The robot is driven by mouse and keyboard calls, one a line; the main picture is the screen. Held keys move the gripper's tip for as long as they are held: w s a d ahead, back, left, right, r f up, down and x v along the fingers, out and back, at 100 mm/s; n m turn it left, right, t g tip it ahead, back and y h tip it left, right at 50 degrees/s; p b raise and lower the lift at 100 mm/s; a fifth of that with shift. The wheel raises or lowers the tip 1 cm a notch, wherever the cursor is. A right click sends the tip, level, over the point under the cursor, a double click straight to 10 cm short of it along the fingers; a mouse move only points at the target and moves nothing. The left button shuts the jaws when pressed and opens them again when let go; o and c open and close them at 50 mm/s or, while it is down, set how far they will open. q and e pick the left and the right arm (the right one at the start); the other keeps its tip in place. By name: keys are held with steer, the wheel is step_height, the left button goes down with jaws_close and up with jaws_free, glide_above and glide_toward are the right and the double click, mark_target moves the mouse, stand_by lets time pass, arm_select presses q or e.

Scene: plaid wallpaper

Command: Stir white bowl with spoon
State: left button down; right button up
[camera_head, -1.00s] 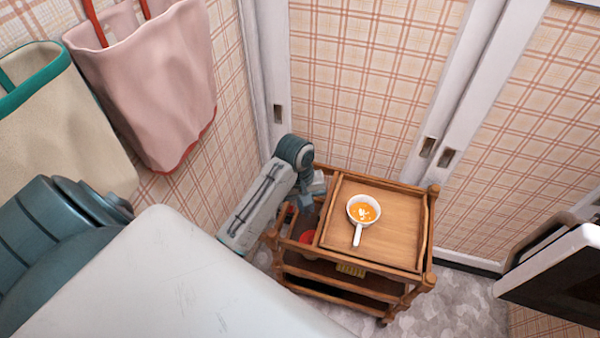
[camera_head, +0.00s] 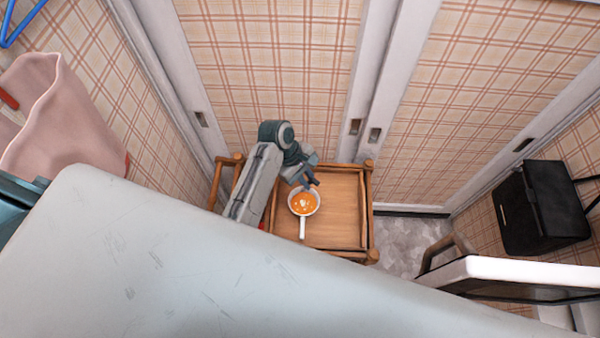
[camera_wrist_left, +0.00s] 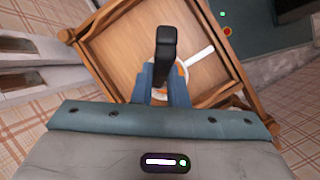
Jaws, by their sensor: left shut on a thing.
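The white bowl (camera_head: 303,213) has a straight white handle and holds orange contents with pale bits. It sits on the wooden top of a cart. My left gripper (camera_head: 310,182) is at the bowl's far rim, pointing down towards it. In the left wrist view my left gripper (camera_wrist_left: 165,88) is shut on a dark upright handle (camera_wrist_left: 165,45), which looks like the spoon's. The spoon's lower end is hidden, so I cannot tell whether it touches the contents. The bowl (camera_wrist_left: 182,72) shows partly behind the fingers. My right gripper is out of view.
The wooden cart (camera_head: 340,235) has raised rails and stands against plaid sliding panels. A large pale surface (camera_head: 180,270) fills the foreground. A pink bag (camera_head: 50,115) hangs at left. A black box (camera_head: 541,207) and a white-edged panel (camera_head: 500,268) are at right.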

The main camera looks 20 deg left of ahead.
arm_select(q)
step_height(320, 180, down, 10)
steer(key=b, duration=0.2)
steer(key=shift+s, duration=0.4)
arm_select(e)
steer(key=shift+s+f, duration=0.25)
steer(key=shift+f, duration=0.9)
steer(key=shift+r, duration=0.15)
